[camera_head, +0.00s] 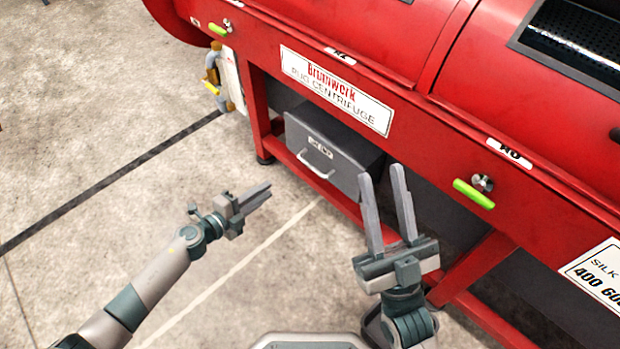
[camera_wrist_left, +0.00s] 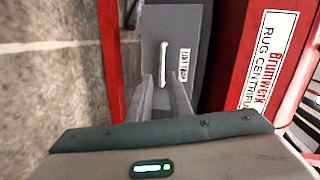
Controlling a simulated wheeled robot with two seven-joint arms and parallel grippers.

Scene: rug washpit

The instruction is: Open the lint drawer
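The lint drawer (camera_head: 325,150) is a grey box under the red centrifuge, with a white bar handle (camera_head: 314,165) and a small label on its front. In the left wrist view the drawer front (camera_wrist_left: 150,25) shows ahead, with the handle (camera_wrist_left: 163,62) upright in the picture, in line with the gap between my fingers. My left gripper (camera_head: 268,191) is open and empty, pointing toward the drawer and apart from the handle. My right gripper (camera_head: 382,174) is open and empty, in front of the drawer's right side. I cannot tell how far the drawer is out.
The red centrifuge (camera_head: 400,75) spans the upper right, with a lower red frame rail (camera_head: 350,208) below the drawer. A green-handled valve (camera_head: 473,193) sticks out on the right. Concrete floor (camera_head: 120,90) is clear at left.

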